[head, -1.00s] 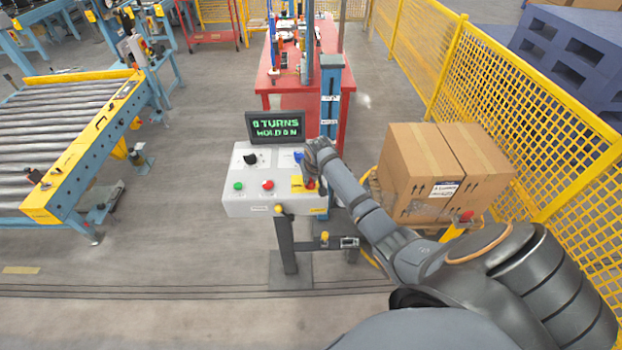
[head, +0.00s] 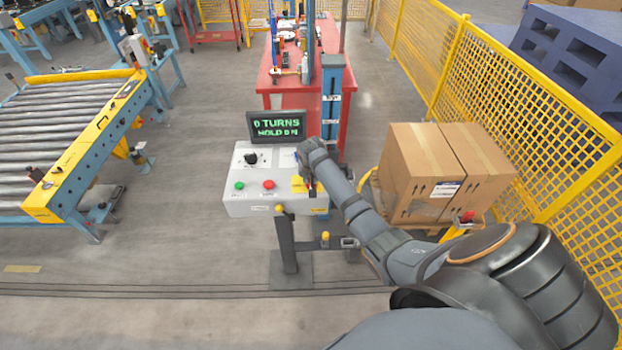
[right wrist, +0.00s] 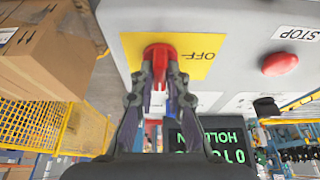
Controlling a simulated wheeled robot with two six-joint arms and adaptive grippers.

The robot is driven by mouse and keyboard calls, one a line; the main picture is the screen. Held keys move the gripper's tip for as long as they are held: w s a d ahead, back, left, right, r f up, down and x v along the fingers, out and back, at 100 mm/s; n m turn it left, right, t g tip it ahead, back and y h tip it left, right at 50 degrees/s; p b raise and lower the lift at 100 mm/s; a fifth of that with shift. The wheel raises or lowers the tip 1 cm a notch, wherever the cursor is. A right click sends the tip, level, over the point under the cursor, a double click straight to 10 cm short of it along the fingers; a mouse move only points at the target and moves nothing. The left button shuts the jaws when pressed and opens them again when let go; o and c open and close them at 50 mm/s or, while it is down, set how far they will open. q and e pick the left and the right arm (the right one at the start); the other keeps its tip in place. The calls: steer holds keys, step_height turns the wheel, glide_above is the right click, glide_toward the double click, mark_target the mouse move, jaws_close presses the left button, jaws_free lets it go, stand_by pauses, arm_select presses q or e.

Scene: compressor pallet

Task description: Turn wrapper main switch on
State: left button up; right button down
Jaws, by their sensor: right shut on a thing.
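The wrapper main switch is a red knob (right wrist: 160,50) on a yellow plate (right wrist: 198,52) marked OFF in the right wrist view. The yellow plate also shows at the right end of the grey control box (head: 262,208) in the head view. My right gripper (right wrist: 160,74) is shut on the red knob, one finger on each side of it. In the head view my right gripper (head: 309,172) comes down over the switch and hides most of it. The knob's exact angle is hard to tell. My left gripper is not in view.
The box carries a black knob (head: 251,158), a green button (head: 239,185) and a red STOP button (head: 268,184). A lit display (head: 277,127) reads "0 TURNS" and "HOLD 0 N". Cartons (head: 420,175) stand right of my arm, before a yellow fence (head: 500,100).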

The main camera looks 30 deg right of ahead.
steer(key=c, duration=1.3)
jaws_free()
steer(key=shift+c, duration=0.2)
steer(key=v, duration=1.2)
